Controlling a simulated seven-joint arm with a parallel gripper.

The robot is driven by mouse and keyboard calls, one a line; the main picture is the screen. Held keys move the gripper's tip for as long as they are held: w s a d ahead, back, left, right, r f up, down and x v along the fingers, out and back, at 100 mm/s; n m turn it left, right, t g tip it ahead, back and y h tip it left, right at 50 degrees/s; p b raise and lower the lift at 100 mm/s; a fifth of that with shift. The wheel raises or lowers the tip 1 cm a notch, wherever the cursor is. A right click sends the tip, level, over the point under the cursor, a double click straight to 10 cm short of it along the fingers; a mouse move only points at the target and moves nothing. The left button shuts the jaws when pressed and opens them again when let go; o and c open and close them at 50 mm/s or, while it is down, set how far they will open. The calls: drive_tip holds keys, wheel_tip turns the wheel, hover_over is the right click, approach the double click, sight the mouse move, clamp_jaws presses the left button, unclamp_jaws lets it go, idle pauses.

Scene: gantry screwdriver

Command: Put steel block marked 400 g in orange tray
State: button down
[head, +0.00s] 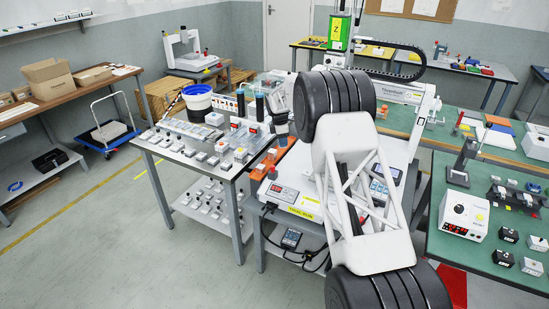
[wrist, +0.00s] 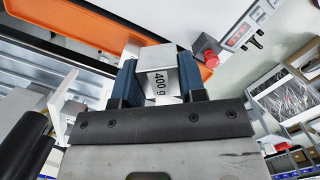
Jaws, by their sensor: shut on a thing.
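The steel block marked 400 g (wrist: 158,77) is between the two blue-padded fingers of my gripper (wrist: 159,82) in the wrist view. Its label faces the camera. My gripper is shut on it. The orange tray (wrist: 120,30) shows at the upper left of the wrist view, beyond the fingers and apart from the block as seen there. I cannot make out the held block in the head view.
A metal table (head: 180,152) with many small labelled blocks stands left of the arm. A white and blue bucket (head: 198,103) is at its back. A red button (wrist: 208,58) and a display panel (wrist: 240,35) show in the wrist view. A green bench (head: 480,235) is at the right.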

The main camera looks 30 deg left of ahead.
drive_tip(key=s+a+n+y, duration=0.1)
drive_tip(key=s+a+n, duration=0.3)
drive_tip(key=n, duration=0.6)
drive_tip(key=shift+s+a+f+n+t, duration=0.25)
drive_tip(key=shift+a+f+n+t, duration=0.1)
drive_tip(key=shift+a, duration=0.9)
drive_tip(key=shift+f, duration=3.1)
drive_tip(key=shift+f, duration=1.85)
drive_tip(key=shift+f, duration=0.6)
